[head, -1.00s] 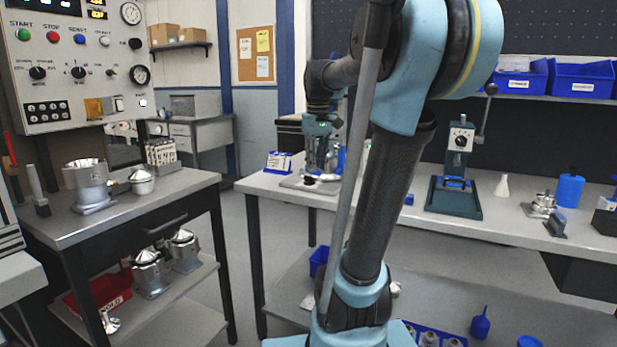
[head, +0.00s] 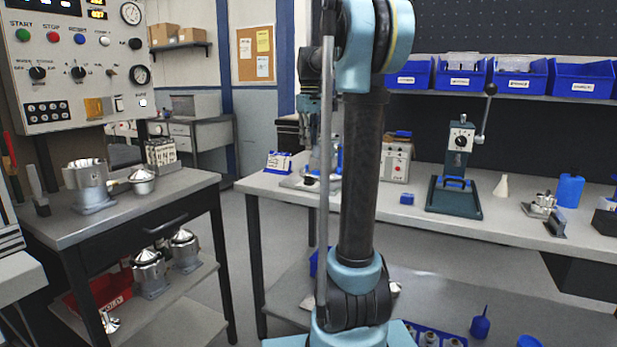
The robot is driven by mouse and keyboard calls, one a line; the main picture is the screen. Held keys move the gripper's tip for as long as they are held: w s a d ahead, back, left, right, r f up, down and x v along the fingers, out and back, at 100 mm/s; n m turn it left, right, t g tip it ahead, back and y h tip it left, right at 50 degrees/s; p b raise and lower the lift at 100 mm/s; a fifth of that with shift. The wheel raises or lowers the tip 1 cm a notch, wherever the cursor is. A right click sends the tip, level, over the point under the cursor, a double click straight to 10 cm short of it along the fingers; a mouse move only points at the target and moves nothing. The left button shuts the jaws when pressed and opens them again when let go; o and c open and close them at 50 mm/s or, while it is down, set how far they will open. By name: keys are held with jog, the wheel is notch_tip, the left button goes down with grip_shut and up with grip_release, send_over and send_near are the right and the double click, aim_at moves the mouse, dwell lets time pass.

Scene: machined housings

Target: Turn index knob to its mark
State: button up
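I cannot tell for certain which part is the index knob, and no mark can be made out. Small black rotary knobs sit on the control panel (head: 62,101) at the left, such as the left selector knob (head: 38,72) and the right selector knob (head: 78,72). A grey plate fixture (head: 292,184) with a small dark part on it lies on the right bench, partly behind my arm. My gripper (head: 313,135) hangs above this fixture, left of my arm column and partly hidden by it. Its fingers are too small and covered to read.
A green press (head: 455,196) with a white dial and lever stands on the right bench (head: 500,228). Metal housings (head: 90,182) stand on the left cart. Blue bins (head: 466,77) line the shelf.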

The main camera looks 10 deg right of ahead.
aim_at(309, 180)
notch_tip(309, 180, down, 14)
jog(key=shift+r, duration=0.1)
dwell(0.5)
grip_shut()
